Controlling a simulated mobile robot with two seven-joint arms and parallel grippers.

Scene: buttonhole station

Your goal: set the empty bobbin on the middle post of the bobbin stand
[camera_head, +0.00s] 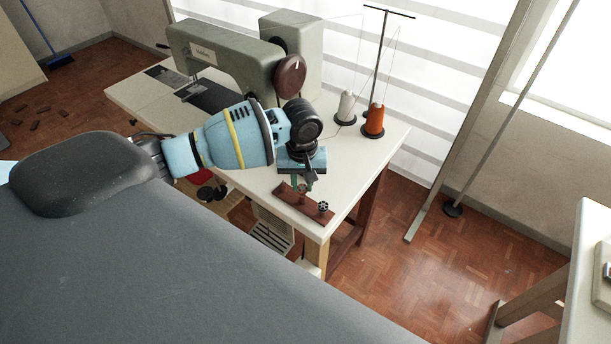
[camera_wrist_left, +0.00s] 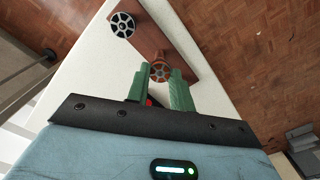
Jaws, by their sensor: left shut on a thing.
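My left gripper (camera_head: 304,184) points down over the table's near corner.
A grey-green sewing machine (camera_head: 226,54) stands behind my wrist. A white thread cone (camera_head: 346,107) and an orange one (camera_head: 374,121) stand on the table (camera_head: 352,165) at the back right. The stand lies near the table's edge, with the parquet floor beyond.

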